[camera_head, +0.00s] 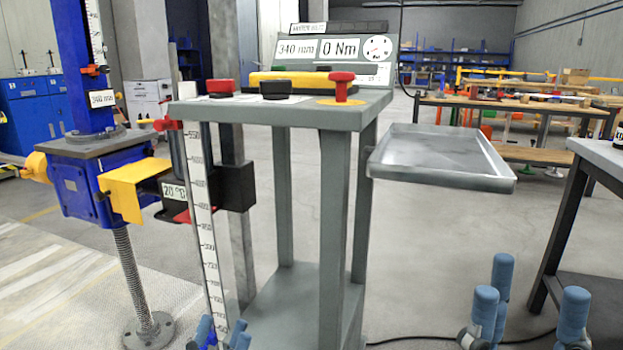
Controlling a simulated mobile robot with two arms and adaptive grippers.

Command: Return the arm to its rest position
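My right gripper (534,292) is at the bottom right, with blue fingertips pointing up. Its fingers stand apart with nothing between them, so it is open and empty. My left gripper (221,334) shows only as blue fingertips at the bottom edge, near the foot of the white ruler scale (203,235). The rest of it is cut off by the frame, so I cannot tell whether it is open. Neither arm's links are clearly visible. The blue screw jack (85,185) stands at the left, with its threaded spindle below it.
A grey control stand (345,118) with red and black knobs and a "0 Nm" display stands in the middle. An empty metal tray (440,152) juts out to its right. A dark-legged table (560,225) is at the right edge. A cable lies on the floor.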

